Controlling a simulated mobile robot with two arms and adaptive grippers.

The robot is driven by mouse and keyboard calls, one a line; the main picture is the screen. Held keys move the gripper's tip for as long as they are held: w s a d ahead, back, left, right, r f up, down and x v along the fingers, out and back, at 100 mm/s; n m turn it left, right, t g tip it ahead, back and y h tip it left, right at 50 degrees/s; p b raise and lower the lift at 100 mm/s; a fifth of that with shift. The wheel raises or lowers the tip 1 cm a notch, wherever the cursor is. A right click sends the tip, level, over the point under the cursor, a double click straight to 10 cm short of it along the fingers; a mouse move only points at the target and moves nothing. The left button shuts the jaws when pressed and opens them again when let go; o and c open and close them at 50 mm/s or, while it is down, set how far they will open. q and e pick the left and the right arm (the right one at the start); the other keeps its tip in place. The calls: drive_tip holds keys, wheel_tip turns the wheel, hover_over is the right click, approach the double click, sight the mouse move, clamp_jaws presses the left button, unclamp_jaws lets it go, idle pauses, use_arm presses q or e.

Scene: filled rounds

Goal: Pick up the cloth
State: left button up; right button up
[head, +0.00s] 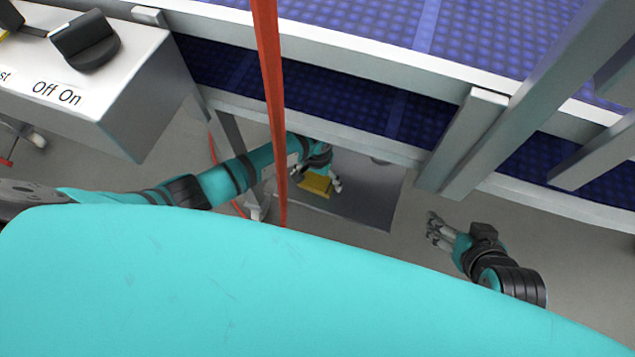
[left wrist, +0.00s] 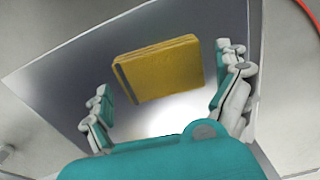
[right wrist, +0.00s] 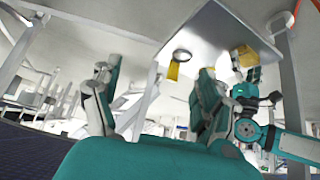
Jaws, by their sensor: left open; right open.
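The cloth (head: 318,186) is a yellow folded block lying on a grey metal plate (head: 366,205) below the blue-decked structure. In the left wrist view the cloth (left wrist: 158,68) lies between and beyond the fingertips. My left gripper (head: 316,178) is open just over it, with a finger on either side; no contact shows. In the right wrist view a yellow patch (right wrist: 245,57) by my left gripper appears to be the same cloth. My right gripper (head: 434,229) is open and empty, to the right of the plate, away from the cloth.
A red-orange strap (head: 270,100) crosses the head view in front of my left arm. A grey box with an Off/On switch (head: 85,40) stands at the left. Grey posts (head: 462,140) and rails are close to my right gripper. Another yellow item (right wrist: 174,70) hangs by a ring.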

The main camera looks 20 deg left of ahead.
sight(318, 180)
use_arm(q)
drive_tip(key=shift+f, duration=0.5)
use_arm(e)
drive_tip(key=shift+w+a+r+t, duration=0.2)
drive_tip(key=shift+w+r+t, duration=0.15)
drive_tip(key=shift+w, duration=0.2)
drive_tip(key=shift+w+a+r+t, duration=0.25)
drive_tip(key=shift+w+r, duration=0.1)
drive_tip(key=shift+w, duration=0.2)
use_arm(q)
drive_tip(key=shift+c, duration=0.4)
use_arm(e)
drive_tip(key=shift+d, duration=0.1)
use_arm(q)
drive_tip(key=c, duration=0.9)
drive_tip(key=shift+o, duration=0.2)
drive_tip(key=shift+r, duration=0.1)
wheel_tip(318, 180, up, 5)
drive_tip(key=shift+r+p, duration=0.1)
drive_tip(key=shift+p, duration=1.15)
wheel_tip(318, 180, up, 4)
drive_tip(key=shift+p, duration=0.85)
drive_tip(key=shift+r, duration=0.3)
use_arm(e)
drive_tip(key=s+d+f+g+h, duration=0.1)
drive_tip(key=s+d+f+g, duration=0.2)
drive_tip(key=s, duration=0.6)
drive_tip(key=g, duration=0.2)
drive_tip(key=shift+s+f+g, duration=0.15)
drive_tip(key=shift+g, duration=0.25)
